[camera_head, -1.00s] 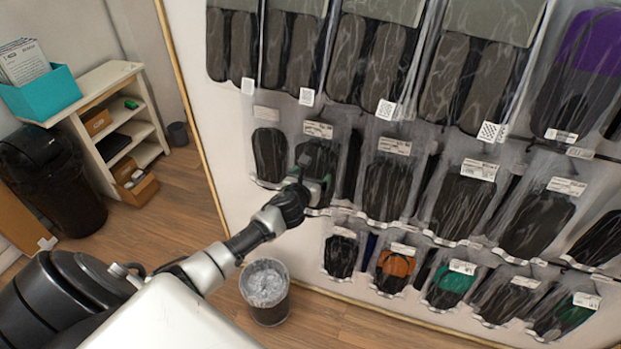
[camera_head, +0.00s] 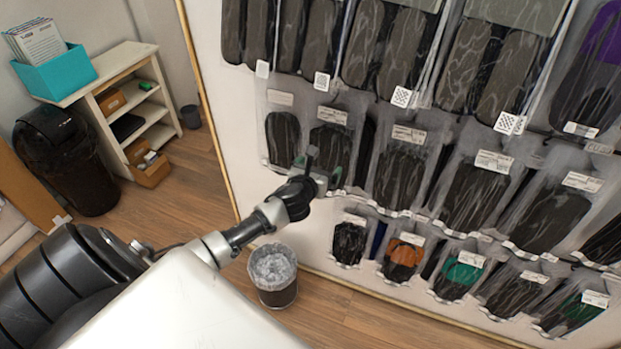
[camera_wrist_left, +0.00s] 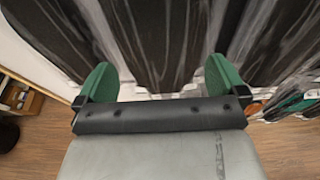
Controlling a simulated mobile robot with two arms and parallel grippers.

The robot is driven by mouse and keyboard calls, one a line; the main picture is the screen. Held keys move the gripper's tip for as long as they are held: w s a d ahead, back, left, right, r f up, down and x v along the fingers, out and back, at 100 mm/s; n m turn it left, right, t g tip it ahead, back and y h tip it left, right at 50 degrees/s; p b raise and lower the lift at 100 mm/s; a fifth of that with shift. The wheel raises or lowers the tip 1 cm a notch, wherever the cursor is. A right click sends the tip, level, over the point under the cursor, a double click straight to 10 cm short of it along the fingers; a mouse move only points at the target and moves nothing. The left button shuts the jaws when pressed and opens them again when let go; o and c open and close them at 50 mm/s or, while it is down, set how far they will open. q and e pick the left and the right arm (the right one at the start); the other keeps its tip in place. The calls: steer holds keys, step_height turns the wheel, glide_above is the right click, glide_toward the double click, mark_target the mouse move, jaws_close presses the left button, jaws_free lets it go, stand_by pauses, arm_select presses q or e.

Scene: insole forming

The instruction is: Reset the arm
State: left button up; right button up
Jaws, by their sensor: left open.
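My left arm reaches in from the lower left in the head view. Its gripper (camera_head: 322,171) is in front of the middle row of packaged insoles (camera_head: 400,170) on the white wall panel. In the left wrist view the gripper's two green fingers (camera_wrist_left: 158,80) stand wide apart with nothing between them. Dark insole packs (camera_wrist_left: 155,40) hang just beyond the fingers; I cannot tell whether they touch. My right gripper is not in view.
A lined waste bin (camera_head: 273,275) stands on the wood floor below my left arm. A black lidded bin (camera_head: 68,160) and a white shelf (camera_head: 150,105) with a teal box (camera_head: 55,73) stand at the left. Floor between them is clear.

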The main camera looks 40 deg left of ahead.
arm_select(q)
steer(key=v, duration=0.7)
steer(key=shift+s, duration=0.3)
steer(key=s+f+n+g, duration=0.3)
steer(key=s+f+n, duration=0.25)
steer(key=f, duration=0.55)
steer(key=s+d+f+n+g+h+b, duration=0.1)
steer(key=s+f+n+g, duration=0.1)
steer(key=s+f+n, duration=0.6)
steer(key=s+f+n+g, duration=0.3)
steer(key=f, duration=1)
steer(key=s+d+f+n+g, duration=0.2)
steer(key=s+d+f+n, duration=0.1)
steer(key=s, duration=0.6)
steer(key=s+d+f+n+g+h, duration=0.1)
steer(key=s+d+f+n, duration=0.3)
steer(key=s, duration=0.5)
steer(key=s+d+f+n+g+h, duration=0.1)
steer(key=s+d+f+n, duration=0.3)
steer(key=s, duration=0.5)
step_height(320, 180, down, 3)
steer(key=n+g+b, duration=0.1)
steer(key=n, duration=0.2)
steer(key=shift+g, duration=0.3)
steer(key=shift+r+n, duration=0.1)
steer(key=shift+n, duration=0.15)
